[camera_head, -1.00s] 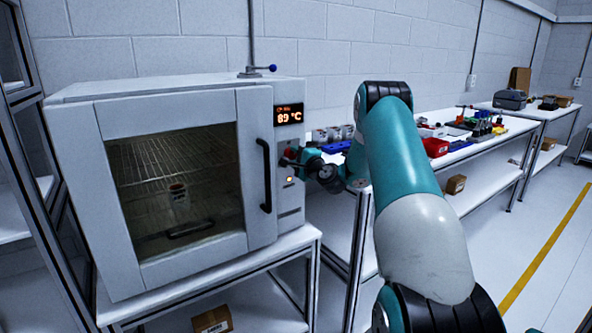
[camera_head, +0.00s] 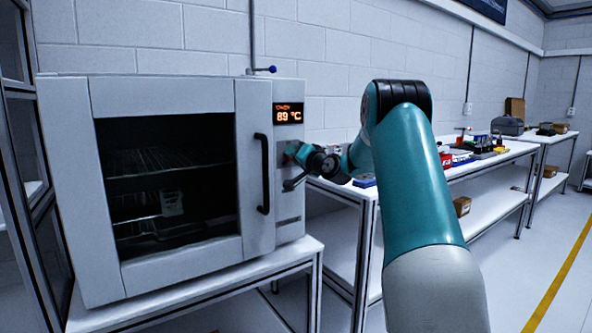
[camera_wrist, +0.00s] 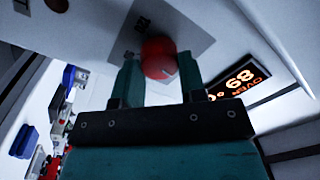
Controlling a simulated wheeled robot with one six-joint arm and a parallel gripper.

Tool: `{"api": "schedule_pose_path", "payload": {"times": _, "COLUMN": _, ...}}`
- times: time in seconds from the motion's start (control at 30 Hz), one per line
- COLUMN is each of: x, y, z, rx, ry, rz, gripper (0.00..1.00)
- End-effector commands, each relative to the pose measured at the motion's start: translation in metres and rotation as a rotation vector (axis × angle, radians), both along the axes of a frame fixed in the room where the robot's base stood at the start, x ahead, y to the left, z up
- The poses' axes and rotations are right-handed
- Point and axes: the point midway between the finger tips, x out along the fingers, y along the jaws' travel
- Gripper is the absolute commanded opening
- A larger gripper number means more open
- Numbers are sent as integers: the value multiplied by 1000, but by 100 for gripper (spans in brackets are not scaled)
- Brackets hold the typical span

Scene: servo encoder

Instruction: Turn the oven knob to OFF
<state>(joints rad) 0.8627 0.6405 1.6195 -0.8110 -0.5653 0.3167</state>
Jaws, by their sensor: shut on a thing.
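The white oven (camera_head: 170,90) stands on a bench at the left, its glass door closed and its inside dark. Its display (camera_head: 288,113) reads 89 °C; in the wrist view the display (camera_wrist: 238,82) appears upside down. The red round knob (camera_wrist: 160,58) sits on a grey panel and is between my two fingers in the wrist view. My gripper (camera_wrist: 160,75) is shut on the knob. In the head view my gripper (camera_head: 292,152) is at the control panel below the display and hides most of the knob. The knob's pointer and OFF mark cannot be made out.
The black door handle (camera_head: 263,173) is just left of my gripper. A workbench (camera_head: 340,189) with small parts and a blue bin (camera_head: 364,181) runs along the wall to the right. A blue-tipped lever (camera_head: 270,70) stands above the oven. The floor at right is clear.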

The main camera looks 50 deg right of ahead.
Motion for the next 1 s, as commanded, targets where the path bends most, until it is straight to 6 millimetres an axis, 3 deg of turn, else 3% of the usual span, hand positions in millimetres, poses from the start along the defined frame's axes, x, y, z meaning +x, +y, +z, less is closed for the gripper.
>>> {"api": "schedule_pose_path", "payload": {"times": 0.4, "x": 1, "y": 1, "z": -2, "rx": -189, "ry": 48, "rz": 4, "gripper": 14}}
{"api": "schedule_pose_path", "payload": {"times": 0.97, "x": 1, "y": 1, "z": 0, "rx": -217, "ry": 55, "rz": 3, "gripper": 14}}
{"api": "schedule_pose_path", "payload": {"times": 1.0, "x": 1, "y": 1, "z": 0, "rx": -217, "ry": 55, "rz": 3, "gripper": 45}}
